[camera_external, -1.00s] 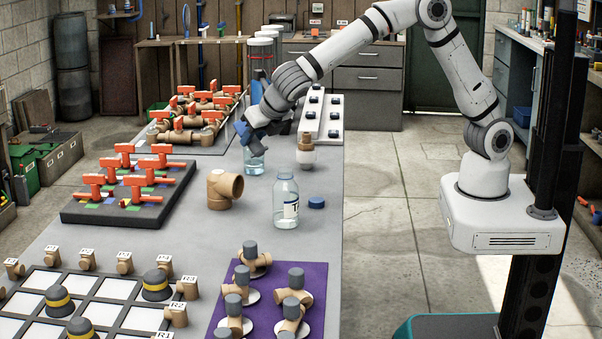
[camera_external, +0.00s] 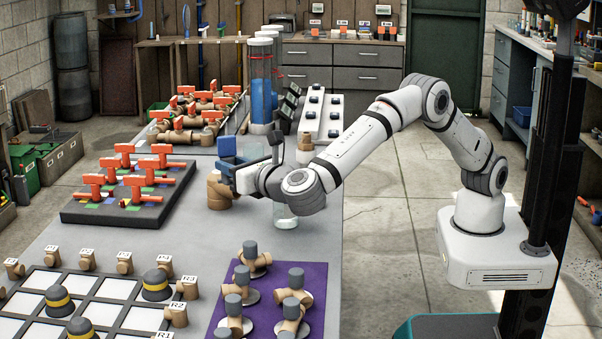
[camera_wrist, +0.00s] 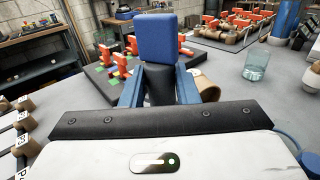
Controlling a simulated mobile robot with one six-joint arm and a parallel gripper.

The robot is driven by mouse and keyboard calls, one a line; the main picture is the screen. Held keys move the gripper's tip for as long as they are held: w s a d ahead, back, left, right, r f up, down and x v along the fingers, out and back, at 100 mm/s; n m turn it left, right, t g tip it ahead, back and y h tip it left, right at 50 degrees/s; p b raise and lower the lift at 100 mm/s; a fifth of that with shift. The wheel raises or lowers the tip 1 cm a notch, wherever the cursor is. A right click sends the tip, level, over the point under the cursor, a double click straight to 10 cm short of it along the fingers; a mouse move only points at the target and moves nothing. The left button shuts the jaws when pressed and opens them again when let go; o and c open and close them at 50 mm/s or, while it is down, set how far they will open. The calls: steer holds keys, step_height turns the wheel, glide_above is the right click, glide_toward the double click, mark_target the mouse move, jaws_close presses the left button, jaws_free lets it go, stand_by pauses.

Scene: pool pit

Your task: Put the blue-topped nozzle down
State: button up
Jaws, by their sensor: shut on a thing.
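The blue-topped nozzle (camera_wrist: 158,38) stands upright between my fingers in the wrist view, with a blue block on a dark body. Its blue top (camera_external: 226,145) also shows in the external view. My gripper (camera_wrist: 160,90) is shut on the dark body, with a blue finger on each side. In the external view my gripper (camera_external: 227,171) is beside and partly in front of the tan pipe elbow (camera_external: 217,193). The nozzle's lower end is hidden, so I cannot tell whether it touches anything.
A black block with orange-handled valves (camera_external: 130,190) lies to the left. A glass beaker (camera_wrist: 257,64) stands on the grey table. A clear jar (camera_external: 285,217) is mostly behind my arm. A purple mat (camera_external: 315,275) with fittings and a white grid (camera_external: 95,290) lie nearer.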

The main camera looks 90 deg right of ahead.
step_height(320, 180, down, 11)
steer(key=shift+r+b, duration=0.1)
steer(key=shift+b, duration=0.5)
steer(key=shift+f, duration=0.25)
steer(key=o, duration=1)
steer(key=shift+r, duration=0.1)
